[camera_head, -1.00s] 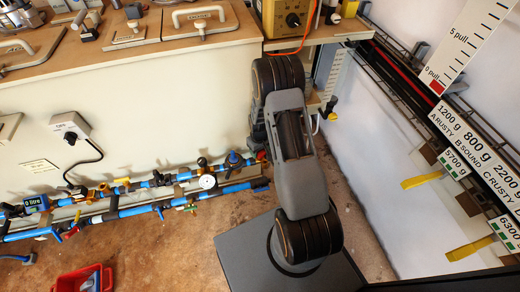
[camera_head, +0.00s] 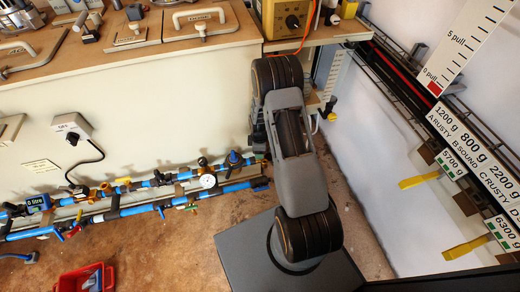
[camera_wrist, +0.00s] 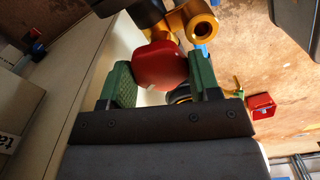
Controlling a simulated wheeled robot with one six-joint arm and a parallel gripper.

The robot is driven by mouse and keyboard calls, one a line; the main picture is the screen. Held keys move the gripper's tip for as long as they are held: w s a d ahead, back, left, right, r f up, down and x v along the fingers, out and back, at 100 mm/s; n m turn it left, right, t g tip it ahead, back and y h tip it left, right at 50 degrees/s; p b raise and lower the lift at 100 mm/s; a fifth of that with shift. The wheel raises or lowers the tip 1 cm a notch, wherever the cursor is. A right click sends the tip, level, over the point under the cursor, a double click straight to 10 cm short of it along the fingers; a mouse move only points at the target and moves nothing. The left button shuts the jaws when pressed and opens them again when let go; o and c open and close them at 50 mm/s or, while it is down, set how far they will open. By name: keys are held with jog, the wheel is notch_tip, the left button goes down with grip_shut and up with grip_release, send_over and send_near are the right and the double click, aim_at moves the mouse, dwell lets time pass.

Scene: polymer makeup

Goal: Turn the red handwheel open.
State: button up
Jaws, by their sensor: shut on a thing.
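The red handwheel (camera_wrist: 160,66) shows in the wrist view, beside a brass fitting with an open round end (camera_wrist: 201,28). My gripper (camera_wrist: 163,82) has green-padded fingers, one on each side of the handwheel, and is shut on it. The handwheel's far side and its stem are partly hidden. In the head view my arm covers the gripper, and I cannot make out the held handwheel there.
Blue pipes with brass valves and a round gauge (camera_head: 208,181) run along the foot of the cream cabinet (camera_head: 180,100). A red bin (camera_head: 84,279) stands on the brown floor. A white panel with weight labels (camera_head: 478,150) is at right.

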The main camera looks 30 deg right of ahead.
jog(key=n, duration=0.6)
jog(key=shift+n, duration=0.3)
dwell(0.5)
jog(key=o, duration=0.9)
notch_tip(320, 180, up, 14)
jog(key=p, duration=0.4)
jog(key=shift+p, duration=0.4)
jog(key=shift+f, duration=0.1)
